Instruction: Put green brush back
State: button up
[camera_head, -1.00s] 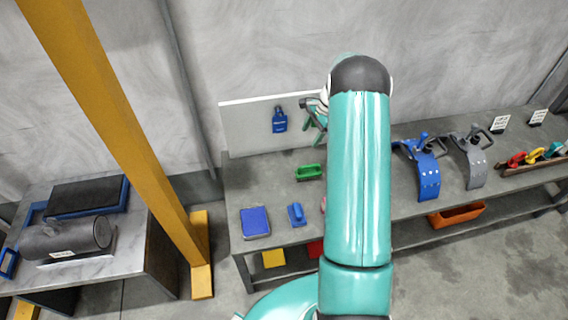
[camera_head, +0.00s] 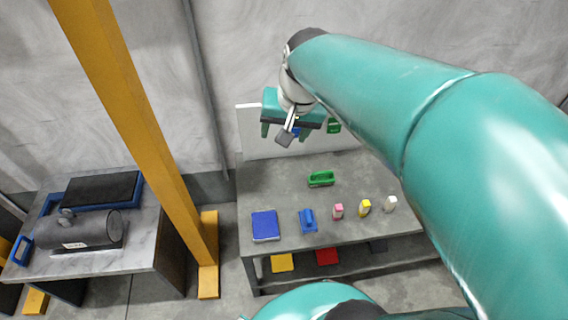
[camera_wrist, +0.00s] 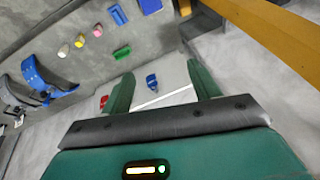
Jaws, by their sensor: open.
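The green brush (camera_head: 321,178) lies on the grey table behind the small blocks, its handle up. It also shows in the wrist view (camera_wrist: 122,52), outside the fingers. A white upright board (camera_head: 251,140) stands at the table's back edge, with a green piece (camera_head: 334,126) and a blue piece on it. The blue piece (camera_wrist: 152,81) shows between my fingers in the wrist view. My gripper (camera_head: 285,133) is open and empty, raised in front of the board, up and left of the brush. It partly hides the board.
A blue brush (camera_head: 308,220), a blue pad (camera_head: 265,225) and pink (camera_head: 338,211), yellow (camera_head: 364,207) and white (camera_head: 390,204) blocks stand along the table front. A yellow post (camera_head: 140,120) rises left of the table. Blue clamp-like parts (camera_wrist: 45,80) show in the wrist view.

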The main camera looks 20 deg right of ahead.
jog(key=s+a+n+t, duration=0.1)
jog(key=s+a+n, duration=0.2)
jog(key=s, duration=0.7)
jog(key=shift+s+a+f+n+t+h, duration=0.15)
jog(key=shift+s+a+n+t+h, duration=0.2)
jog(key=shift+n, duration=0.55)
jog(key=shift+d, duration=0.15)
